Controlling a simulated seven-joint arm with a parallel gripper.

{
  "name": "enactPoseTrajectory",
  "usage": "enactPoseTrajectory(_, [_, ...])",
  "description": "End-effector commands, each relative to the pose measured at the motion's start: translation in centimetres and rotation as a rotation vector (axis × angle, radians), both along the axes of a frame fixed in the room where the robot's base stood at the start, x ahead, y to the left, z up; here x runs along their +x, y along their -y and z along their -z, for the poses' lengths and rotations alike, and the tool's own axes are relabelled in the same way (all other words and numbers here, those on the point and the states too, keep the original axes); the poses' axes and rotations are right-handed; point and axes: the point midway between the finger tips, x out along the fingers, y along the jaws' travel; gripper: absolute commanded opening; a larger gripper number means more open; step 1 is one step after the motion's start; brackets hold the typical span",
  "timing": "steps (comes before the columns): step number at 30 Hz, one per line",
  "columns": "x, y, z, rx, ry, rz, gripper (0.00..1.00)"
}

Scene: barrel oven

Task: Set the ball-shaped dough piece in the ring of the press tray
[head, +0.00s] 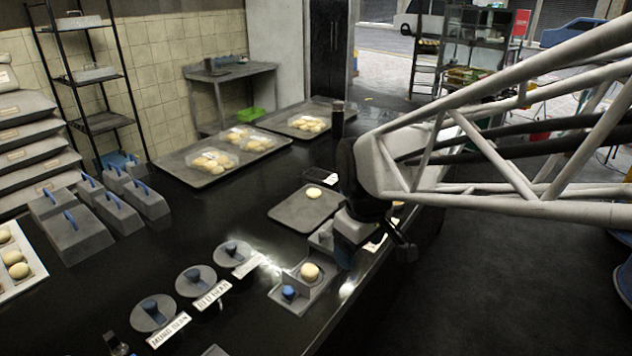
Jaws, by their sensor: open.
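A small grey press tray (291,303) lies near the counter's front edge. It has a blue knob (289,292) at its left end. A round pale dough piece (310,271) sits on this tray, with a dark ring-like edge around it. I cannot tell whether it rests fully inside the ring. My gripper (345,256) is open, to the right of and above the press tray, apart from that dough piece. Its fingers are small and partly hidden. Another pale dough piece (314,192) lies on a flat grey tray (290,211) behind.
Round lids with blue knobs (196,280) and white label cards (211,296) stand to the left. Grey blocks with blue handles (75,240) are farther left. Large trays (190,174) of dough lie at the back. Dark counter between them is clear.

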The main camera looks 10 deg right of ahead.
Motion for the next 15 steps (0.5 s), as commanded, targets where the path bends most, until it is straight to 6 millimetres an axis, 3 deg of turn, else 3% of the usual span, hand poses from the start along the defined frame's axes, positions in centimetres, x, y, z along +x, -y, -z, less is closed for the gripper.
enactPoseTrajectory(9, [-7.7, 1.6, -1.7, 0.056, 0.058, 0.361, 0.76])
enactPoseTrajectory(15, [-11.0, 2.2, -1.8, 0.087, 0.081, 0.528, 0.76])
